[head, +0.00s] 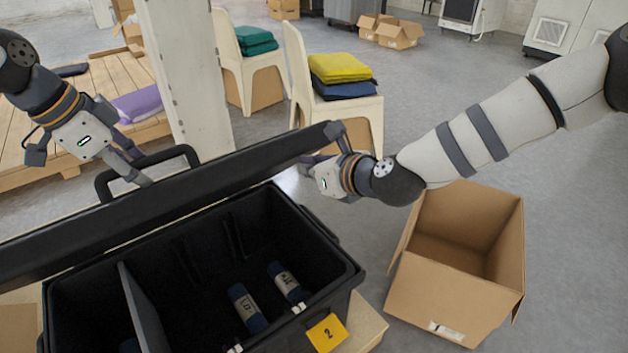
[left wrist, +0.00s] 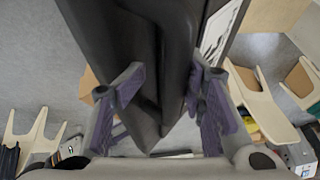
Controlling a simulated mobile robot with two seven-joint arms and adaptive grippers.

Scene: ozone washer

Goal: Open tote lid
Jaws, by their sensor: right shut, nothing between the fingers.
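The black tote (head: 349,268) stands open at the lower left of the head view. Its long dark lid (head: 230,175) is raised on edge along the far side, leaving the inside exposed. A black loop handle (head: 103,184) stands on the lid's far side. My left gripper (head: 138,168) is behind the lid by this handle. In the left wrist view its purple-padded fingers (left wrist: 165,100) are apart, with the dark lid (left wrist: 125,50) between them; firm contact cannot be told. My right gripper (head: 308,162) is shut and empty by the lid's right end, its fingertips partly hidden.
Two dark cylinders with grey labels (head: 286,284) (head: 246,305) lie in the tote, right of a grey divider (head: 145,310). A yellow label (head: 327,333) is on its front. An open cardboard box (head: 450,302) stands at right. Chairs (head: 362,117) and a white post (head: 180,75) are behind.

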